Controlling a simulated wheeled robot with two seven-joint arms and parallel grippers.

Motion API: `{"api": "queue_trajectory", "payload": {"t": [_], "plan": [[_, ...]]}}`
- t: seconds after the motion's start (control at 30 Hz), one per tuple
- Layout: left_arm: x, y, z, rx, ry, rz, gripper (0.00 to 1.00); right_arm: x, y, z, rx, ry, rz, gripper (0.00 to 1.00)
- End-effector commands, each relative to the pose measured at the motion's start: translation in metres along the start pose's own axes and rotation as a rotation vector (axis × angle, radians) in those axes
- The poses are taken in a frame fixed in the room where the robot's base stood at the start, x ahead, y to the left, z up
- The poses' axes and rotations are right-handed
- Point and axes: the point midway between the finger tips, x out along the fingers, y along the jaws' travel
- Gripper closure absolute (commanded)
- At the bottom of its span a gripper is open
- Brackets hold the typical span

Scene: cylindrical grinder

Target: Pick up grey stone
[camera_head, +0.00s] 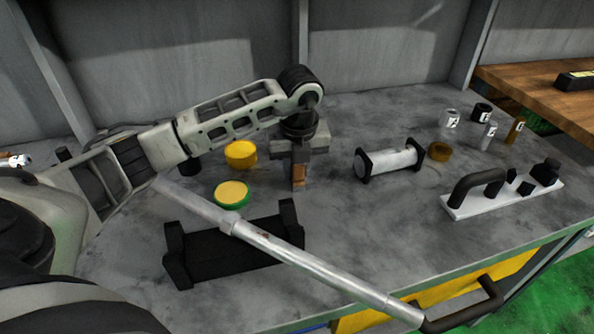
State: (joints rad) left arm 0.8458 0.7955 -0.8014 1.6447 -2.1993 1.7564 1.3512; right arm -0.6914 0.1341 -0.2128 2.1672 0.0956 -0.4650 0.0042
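My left gripper (299,183) points down over the middle of the grey table, its arm coming in from the left. Its fingers look close together, with a small brown-orange patch between them; I cannot tell whether this is part of the gripper or something held. No thing is clearly marked as the grey stone. A small light grey cylinder with a label (450,118) stands at the back right, and a slimmer grey one (489,136) stands near it. Both are well to the right of the gripper, apart from it. My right gripper is not in view.
A pale roller with black ends (392,161) lies right of the gripper. Yellow round pieces (240,154) and an empty black cradle (232,252) are at left. A long metal bar (310,262) crosses the front. A white plate with a black handle (500,192) is at right.

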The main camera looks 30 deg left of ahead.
Motion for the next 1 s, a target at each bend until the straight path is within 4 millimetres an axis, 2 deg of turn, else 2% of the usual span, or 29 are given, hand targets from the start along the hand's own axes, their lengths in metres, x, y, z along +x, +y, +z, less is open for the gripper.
{"api": "queue_trajectory", "payload": {"t": [0.37,0.53,0.67,0.9,1.0], "plan": [[-0.003,0.0,0.001,0.0,-0.001,-0.002,1.0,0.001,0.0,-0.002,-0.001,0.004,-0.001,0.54],[-0.015,-0.001,0.003,0.0,-0.002,-0.004,1.0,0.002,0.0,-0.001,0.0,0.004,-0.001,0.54],[-0.035,0.0,0.005,-0.001,-0.004,-0.005,1.0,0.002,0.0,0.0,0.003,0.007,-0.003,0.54],[-0.095,0.031,-0.023,0.002,-0.006,-0.005,1.0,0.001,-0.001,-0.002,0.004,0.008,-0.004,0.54],[-0.11,0.048,-0.041,0.002,-0.007,0.001,1.0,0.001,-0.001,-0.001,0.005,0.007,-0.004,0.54]]}}
